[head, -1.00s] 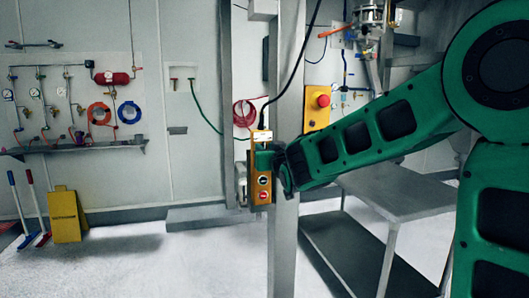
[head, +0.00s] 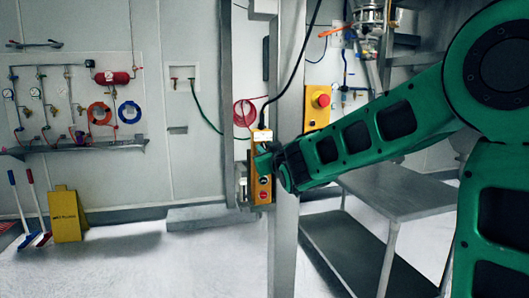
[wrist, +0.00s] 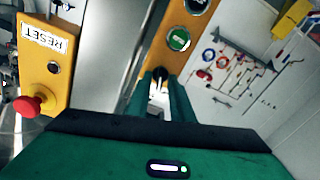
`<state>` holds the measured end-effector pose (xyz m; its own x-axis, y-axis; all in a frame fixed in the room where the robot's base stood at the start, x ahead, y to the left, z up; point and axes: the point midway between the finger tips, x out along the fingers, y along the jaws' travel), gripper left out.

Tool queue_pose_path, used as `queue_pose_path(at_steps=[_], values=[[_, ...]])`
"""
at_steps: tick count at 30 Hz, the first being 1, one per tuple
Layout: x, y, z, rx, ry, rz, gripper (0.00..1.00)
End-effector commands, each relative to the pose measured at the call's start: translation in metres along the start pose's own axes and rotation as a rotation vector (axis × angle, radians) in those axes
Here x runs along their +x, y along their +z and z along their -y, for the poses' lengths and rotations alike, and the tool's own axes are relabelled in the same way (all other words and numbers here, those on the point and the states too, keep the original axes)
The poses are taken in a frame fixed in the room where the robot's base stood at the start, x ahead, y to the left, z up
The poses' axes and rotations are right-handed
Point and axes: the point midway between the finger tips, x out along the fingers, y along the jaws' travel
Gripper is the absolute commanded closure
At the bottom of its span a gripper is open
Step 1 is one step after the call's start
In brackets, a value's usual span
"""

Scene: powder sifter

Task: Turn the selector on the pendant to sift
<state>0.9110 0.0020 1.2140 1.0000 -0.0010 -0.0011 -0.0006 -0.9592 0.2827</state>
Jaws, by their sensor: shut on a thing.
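The yellow pendant (head: 262,137) hangs upright in front of the grey post in the head view, with dark and red buttons on its lower half. My gripper (head: 263,162) is at the pendant's upper part. In the wrist view my gripper (wrist: 158,80) is shut on the selector, with its fingers tilted against the pendant face. The fingers mostly hide the selector, so its pointer position cannot be read.
A yellow box with a red emergency button (head: 322,101) is on the wall right of the post (head: 287,100); it also shows in the wrist view (wrist: 30,106). A black cable (head: 292,72) rises from the pendant. A grey metal table (head: 400,190) stands under my arm.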

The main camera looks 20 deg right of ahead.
Motion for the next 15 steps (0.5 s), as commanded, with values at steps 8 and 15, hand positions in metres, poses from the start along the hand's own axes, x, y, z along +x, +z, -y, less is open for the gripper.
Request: queue_pose_path(at_steps=[8, 15], values=[[0.0001, 0.0004, 0.0012, -0.235, 0.000, 0.000, 1.00], [0.0001, 0.0006, 0.0025, -0.393, 0.000, 0.000, 1.00]])
